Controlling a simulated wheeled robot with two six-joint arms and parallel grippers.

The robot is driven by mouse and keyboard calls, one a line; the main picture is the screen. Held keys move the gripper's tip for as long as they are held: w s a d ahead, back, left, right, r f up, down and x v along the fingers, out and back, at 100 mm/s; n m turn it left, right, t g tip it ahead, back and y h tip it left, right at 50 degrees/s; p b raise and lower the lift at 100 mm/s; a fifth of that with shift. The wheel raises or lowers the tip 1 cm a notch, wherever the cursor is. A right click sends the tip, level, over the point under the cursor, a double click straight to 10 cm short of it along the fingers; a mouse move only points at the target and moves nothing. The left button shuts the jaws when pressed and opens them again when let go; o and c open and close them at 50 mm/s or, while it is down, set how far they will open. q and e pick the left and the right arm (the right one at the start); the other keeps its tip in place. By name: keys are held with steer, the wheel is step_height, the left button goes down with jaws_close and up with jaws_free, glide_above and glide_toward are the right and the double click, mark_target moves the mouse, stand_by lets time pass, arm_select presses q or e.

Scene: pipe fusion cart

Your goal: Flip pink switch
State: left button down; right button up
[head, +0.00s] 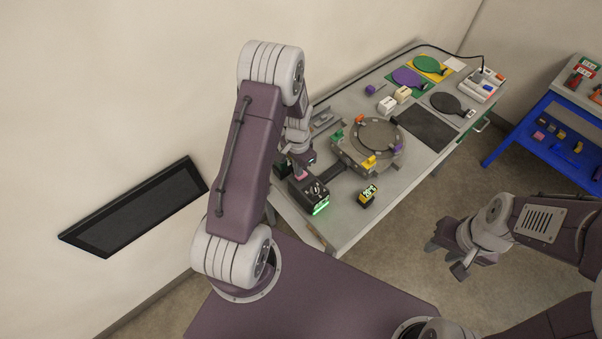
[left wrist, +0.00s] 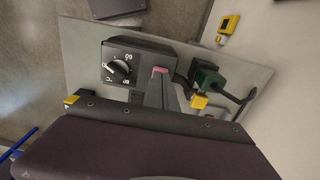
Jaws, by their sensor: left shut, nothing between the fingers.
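The pink switch (head: 301,175) is a small pink piece on top of the black control box (head: 316,194), near the front left corner of the table. In the left wrist view the pink switch (left wrist: 160,70) shows at the box's edge, right at the tips of my fingers. My left gripper (head: 306,163) is shut and empty, pointing down over the switch. It also shows in the left wrist view (left wrist: 160,82). I cannot tell whether it touches the switch, and the switch's tilt is partly hidden. My right gripper (head: 449,258) is open and empty, away from the table.
The control box has a dial (left wrist: 120,69) and a green-lit front. A dark green block (left wrist: 207,77) with a yellow part lies beside the box. A blue rack (head: 545,125) stands at the right.

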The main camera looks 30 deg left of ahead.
arm_select(q)
steer(key=shift+f+b, duration=0.55)
steer(key=shift+f, duration=0.25)
step_height(320, 180, up, 7)
steer(key=p, duration=0.6)
steer(key=shift+r, duration=0.15)
steer(key=shift+f, duration=0.2)
stand_by(0.3)
